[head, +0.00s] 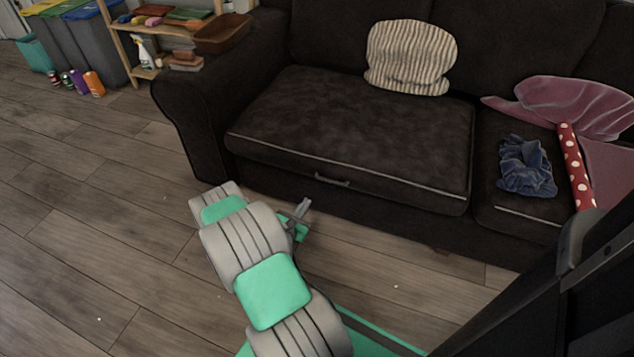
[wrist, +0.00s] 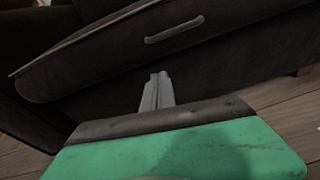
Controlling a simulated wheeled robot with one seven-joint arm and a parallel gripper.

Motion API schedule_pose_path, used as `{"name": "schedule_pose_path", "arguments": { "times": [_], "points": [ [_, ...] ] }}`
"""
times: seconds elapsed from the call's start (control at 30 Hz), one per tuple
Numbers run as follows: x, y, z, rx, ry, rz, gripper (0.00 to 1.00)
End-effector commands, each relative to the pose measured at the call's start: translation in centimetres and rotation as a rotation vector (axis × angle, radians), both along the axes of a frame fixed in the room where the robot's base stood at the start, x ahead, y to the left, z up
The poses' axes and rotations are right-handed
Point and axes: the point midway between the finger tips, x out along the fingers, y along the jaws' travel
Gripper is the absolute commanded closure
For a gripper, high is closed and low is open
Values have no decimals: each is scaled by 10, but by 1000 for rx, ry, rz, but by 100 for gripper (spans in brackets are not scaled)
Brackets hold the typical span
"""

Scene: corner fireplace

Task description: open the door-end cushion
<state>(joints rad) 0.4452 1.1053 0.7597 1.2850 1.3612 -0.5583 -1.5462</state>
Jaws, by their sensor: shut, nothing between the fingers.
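The dark sofa's left seat cushion (head: 360,130) has pale piping along its front edge and a small handle (head: 332,181) on its front face. The cushion lies flat on the sofa. In the wrist view the handle (wrist: 174,30) shows above my fingers, on the cushion's front (wrist: 100,65). My gripper (head: 303,207) is in front of the sofa, to the left of and below the handle in the head view. It is shut and empty; its fingers (wrist: 157,80) are together and apart from the handle.
A striped pillow (head: 411,57) sits at the back of the left cushion. Blue cloth (head: 526,166), a red dotted roll (head: 576,167) and a mauve blanket (head: 575,105) lie on the right seat. A shelf (head: 150,45), bins and cans (head: 94,84) stand far left. The left floor (head: 80,190) is clear.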

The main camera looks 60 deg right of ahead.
Motion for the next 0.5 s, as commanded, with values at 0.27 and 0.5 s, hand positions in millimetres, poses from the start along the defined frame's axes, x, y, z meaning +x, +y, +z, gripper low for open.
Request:
{"name": "schedule_pose_path", "arguments": {
  "times": [0.27, 0.5],
  "points": [
    [-9, -14, -14, -49, 122, 55, 100],
    [-2, -64, -24, -49, 119, 52, 100]
  ]
}}
